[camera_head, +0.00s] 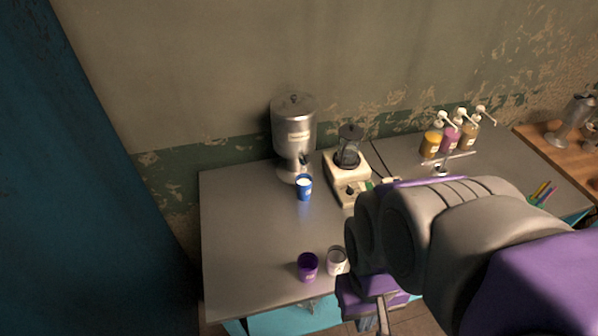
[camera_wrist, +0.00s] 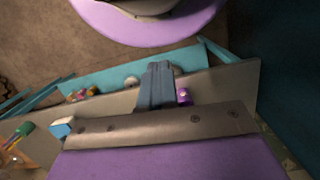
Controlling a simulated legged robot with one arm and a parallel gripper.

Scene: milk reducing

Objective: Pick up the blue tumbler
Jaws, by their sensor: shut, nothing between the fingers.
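The blue tumbler (camera_head: 304,188) stands upright on the grey metal table (camera_head: 240,235), under the spout of a steel dispenser, with white contents showing at its top. My gripper (camera_head: 382,316) is low at the front of the table, to the right of and nearer than the tumbler, well apart from it. In the wrist view my gripper's fingers (camera_wrist: 158,70) are together with nothing between them. I cannot make out the blue tumbler for certain in the wrist view. My arm hides part of the table on the right.
A purple cup (camera_head: 307,266) and a whitish cup (camera_head: 337,261) stand near the front edge. The steel dispenser (camera_head: 294,130) and a blender (camera_head: 348,165) stand at the back. Pump bottles (camera_head: 451,138) are farther right. The table's left part is clear.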

